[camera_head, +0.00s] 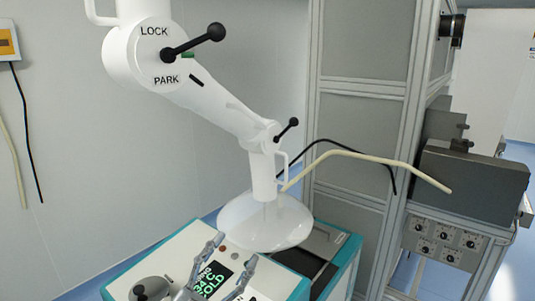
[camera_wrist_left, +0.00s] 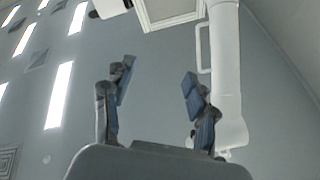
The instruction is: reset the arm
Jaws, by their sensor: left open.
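The white jointed arm (camera_head: 225,108) stands above the console, with a LOCK and PARK hub (camera_head: 140,58) at its upper joint. A black ball-ended lever (camera_head: 195,44) on the hub points up and to the right, between the two labels. A second, smaller black lever (camera_head: 287,129) sits at the lower joint. The arm ends in a wide white dish (camera_head: 265,222) over the console. My left gripper (camera_head: 232,248) is open and empty, low in front of the console screen. In the left wrist view its fingers (camera_wrist_left: 158,95) are spread, with a white arm part (camera_wrist_left: 226,70) behind them. My right gripper is not in view.
The console (camera_head: 180,245) has a teal edge, a lit display (camera_head: 212,278) and a round knob at its left. A framed cabinet (camera_head: 365,110) and a grey machine box (camera_head: 470,185) stand at the right. A cream tube and black cable cross between them. A grey wall is behind.

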